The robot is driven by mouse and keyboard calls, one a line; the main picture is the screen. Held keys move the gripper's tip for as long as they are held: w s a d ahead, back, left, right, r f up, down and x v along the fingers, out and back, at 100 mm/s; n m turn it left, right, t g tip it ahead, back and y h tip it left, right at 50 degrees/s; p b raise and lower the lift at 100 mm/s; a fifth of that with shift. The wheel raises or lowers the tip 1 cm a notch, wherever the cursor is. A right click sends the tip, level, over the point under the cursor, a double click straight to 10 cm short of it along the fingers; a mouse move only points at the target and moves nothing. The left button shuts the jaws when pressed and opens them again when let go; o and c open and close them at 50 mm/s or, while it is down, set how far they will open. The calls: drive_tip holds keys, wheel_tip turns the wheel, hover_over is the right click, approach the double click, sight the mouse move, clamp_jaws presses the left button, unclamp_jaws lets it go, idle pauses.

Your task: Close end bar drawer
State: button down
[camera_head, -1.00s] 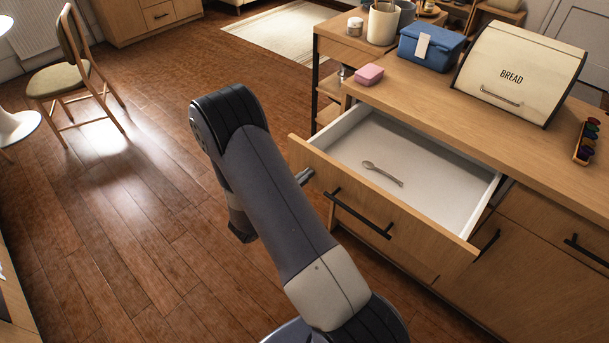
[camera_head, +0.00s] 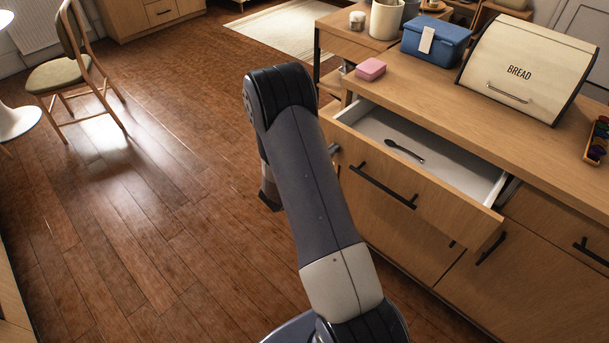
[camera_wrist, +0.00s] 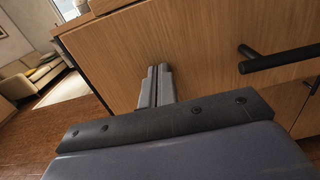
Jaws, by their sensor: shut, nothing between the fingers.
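The end bar drawer (camera_head: 425,194) is partly open, with its wooden front standing out from the cabinet and a dark spoon (camera_head: 404,150) lying inside. Its black bar handle (camera_head: 384,186) is on the front. In the wrist view, my gripper (camera_wrist: 157,72) is shut and empty, its fingertips at the wooden drawer front (camera_wrist: 200,45), left of the black handle (camera_wrist: 280,60). They look to be touching the front or very close to it. In the head view my arm hides most of the gripper, near the drawer front's left end.
On the counter (camera_head: 435,95) stand a pink box (camera_head: 371,69), a blue box (camera_head: 436,44) and a bread box (camera_head: 525,70). A chair (camera_head: 75,75) stands at the far left. The wooden floor (camera_head: 160,220) left of my arm is clear.

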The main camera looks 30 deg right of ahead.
sight(365, 131)
drive_tip(key=b+x, duration=0.5)
drive_tip(key=x, duration=1.1)
drive_tip(key=shift+d+f, duration=0.15)
drive_tip(key=shift+d, duration=0.15)
drive_tip(key=shift+w+d, duration=0.2)
drive_tip(key=shift+d, duration=0.15)
drive_tip(key=shift+r, duration=0.35)
